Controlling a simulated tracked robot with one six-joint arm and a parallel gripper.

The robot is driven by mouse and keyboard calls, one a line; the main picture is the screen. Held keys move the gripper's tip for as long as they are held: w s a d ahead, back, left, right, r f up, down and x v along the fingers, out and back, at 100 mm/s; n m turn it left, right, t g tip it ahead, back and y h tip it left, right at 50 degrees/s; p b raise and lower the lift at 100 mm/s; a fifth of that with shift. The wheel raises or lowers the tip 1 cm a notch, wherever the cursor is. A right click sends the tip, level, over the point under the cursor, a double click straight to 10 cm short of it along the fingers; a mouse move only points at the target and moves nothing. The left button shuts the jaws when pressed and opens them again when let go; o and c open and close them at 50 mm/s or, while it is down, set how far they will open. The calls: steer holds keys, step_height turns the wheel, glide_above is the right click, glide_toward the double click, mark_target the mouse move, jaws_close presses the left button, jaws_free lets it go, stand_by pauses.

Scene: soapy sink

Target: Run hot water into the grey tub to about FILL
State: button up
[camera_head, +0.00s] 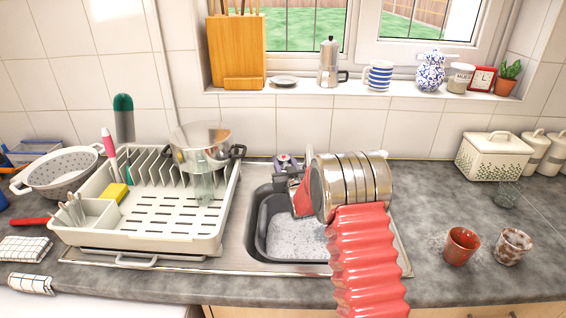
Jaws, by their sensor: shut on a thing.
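The grey tub (262,250) sits in the steel sink, with pale, foamy-looking water in its bottom. Its right part is hidden behind my arm. No FILL mark can be made out. The tap (283,162) stands at the back of the sink, and only part of it shows. My gripper (297,180) is at the tap, above the tub's back edge, and is mostly hidden by my steel wrist and red arm. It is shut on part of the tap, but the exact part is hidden. I cannot see a water stream.
A cream dish rack (150,240) with a steel pot (203,150), a glass and a yellow sponge (115,192) stands left of the sink. A red cup (461,246), a speckled cup (513,246) and a glass (507,195) stand on the right worktop.

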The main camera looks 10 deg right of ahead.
steer(key=shift+d+r+n+g+y, duration=0.1)
steer(key=shift+n+g+y, duration=0.15)
steer(key=shift+n+y, duration=0.8)
steer(key=shift+r+n+g+y, duration=0.1)
steer(key=shift+n+g+y, duration=0.3)
steer(key=shift+y, duration=1.05)
steer(key=shift+n+y, duration=0.3)
steer(key=shift+n, duration=0.05)
steer(key=shift+n+y, duration=0.3)
steer(key=shift+y, duration=0.1)
steer(key=shift+g, duration=0.25)
steer(key=o, duration=1.1)
steer(key=shift+f, duration=0.15)
steer(key=shift+c, duration=0.2)
